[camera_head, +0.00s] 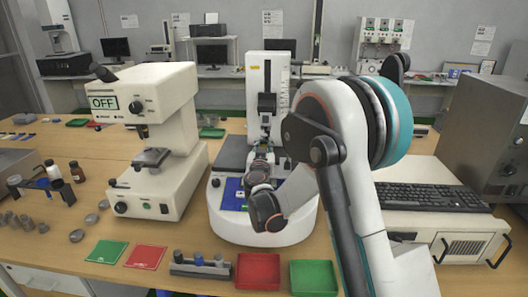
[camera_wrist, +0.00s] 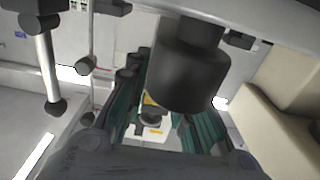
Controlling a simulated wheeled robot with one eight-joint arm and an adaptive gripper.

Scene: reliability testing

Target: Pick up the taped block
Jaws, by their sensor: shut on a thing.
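My gripper (camera_head: 260,168) is in front of the white test machine's column (camera_head: 267,90), above its base and blue plate (camera_head: 232,192). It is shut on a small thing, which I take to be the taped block. The block is mostly hidden by my gripper and wrist in the head view, and I cannot make out its shape or tape clearly. In the wrist view my gripper (camera_wrist: 160,122) shows dark fingers with green ribbed sides. A small yellow and white patch shows between them, partly behind a dark cylinder (camera_wrist: 188,75).
A cream instrument (camera_head: 150,135) marked OFF stands left of the machine. In front lie green (camera_head: 107,252) and red (camera_head: 146,257) mats, a small rack (camera_head: 200,267), and red (camera_head: 257,272) and green (camera_head: 313,277) trays. A keyboard (camera_head: 430,197) lies at right.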

